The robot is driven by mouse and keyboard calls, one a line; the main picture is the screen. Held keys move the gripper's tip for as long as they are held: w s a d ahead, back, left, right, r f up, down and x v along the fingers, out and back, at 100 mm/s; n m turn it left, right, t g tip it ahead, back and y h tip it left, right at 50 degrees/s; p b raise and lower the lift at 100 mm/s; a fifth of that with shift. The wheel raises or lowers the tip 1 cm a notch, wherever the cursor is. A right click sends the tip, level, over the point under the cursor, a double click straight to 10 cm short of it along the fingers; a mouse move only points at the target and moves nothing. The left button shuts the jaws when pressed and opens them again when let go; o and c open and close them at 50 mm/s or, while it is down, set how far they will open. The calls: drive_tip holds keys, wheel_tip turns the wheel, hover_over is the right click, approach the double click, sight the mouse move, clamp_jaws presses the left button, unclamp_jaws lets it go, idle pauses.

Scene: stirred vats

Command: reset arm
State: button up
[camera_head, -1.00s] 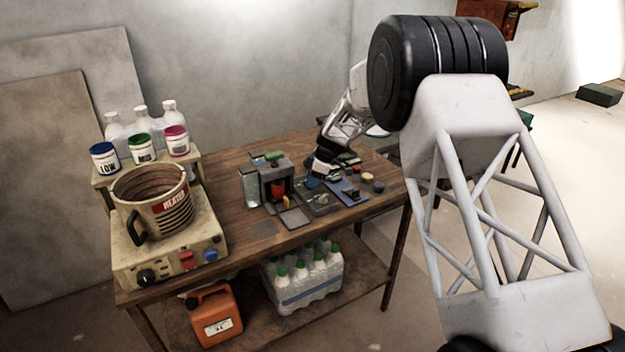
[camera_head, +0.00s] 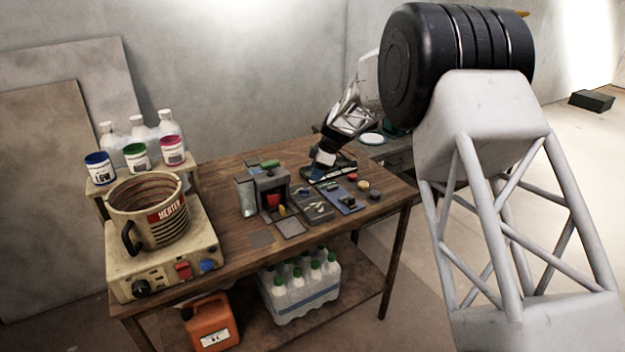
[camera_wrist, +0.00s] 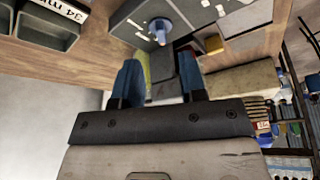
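My gripper (camera_head: 317,174) is low over the back right part of the wooden table (camera_head: 228,172), beside a black tray and just behind a group of small devices. In the wrist view my gripper (camera_wrist: 160,76) shows two blue fingers standing apart with a gap between them. I see nothing held in the gap. In the head view the fingertips are small and partly hidden by the wrist. My arm reaches in from the right.
A heater with a brown pot (camera_head: 148,212) stands at the table's left. Behind it, jars and bottles stand on a small shelf (camera_head: 188,164). A device with a red part (camera_head: 268,192) and a grey unit (camera_head: 313,206) are near my gripper. Bottles (camera_head: 300,290) and an orange can (camera_head: 211,322) are below.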

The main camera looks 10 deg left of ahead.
drive_tip(key=shift+d+r, duration=0.2)
drive_tip(key=shift+r, duration=0.25)
drive_tip(key=s+d+r+m+t+h, duration=0.1)
drive_tip(key=s+d+r+m, duration=0.4)
drive_tip(key=s+d+r, duration=0.55)
drive_tip(key=s+d+r+m+t+h, duration=0.1)
drive_tip(key=s+d+r+m, duration=0.55)
drive_tip(key=s+d, duration=0.7)
drive_tip(key=s+d+m, duration=0.3)
drive_tip(key=s+d, duration=0.2)
drive_tip(key=s, duration=0.5)
drive_tip(key=s+d+m+t+h, duration=0.1)
drive_tip(key=s+d+m, duration=0.2)
drive_tip(key=s+d, duration=0.3)
drive_tip(key=s+d+m+h, duration=0.1)
drive_tip(key=s+d+m, duration=0.3)
drive_tip(key=s, duration=1.2)
drive_tip(key=shift+s+d+f+t, duration=0.3)
drive_tip(key=shift+d+t, duration=0.1)
drive_tip(key=shift+d, duration=0.6)
drive_tip(key=shift+w, duration=0.15)
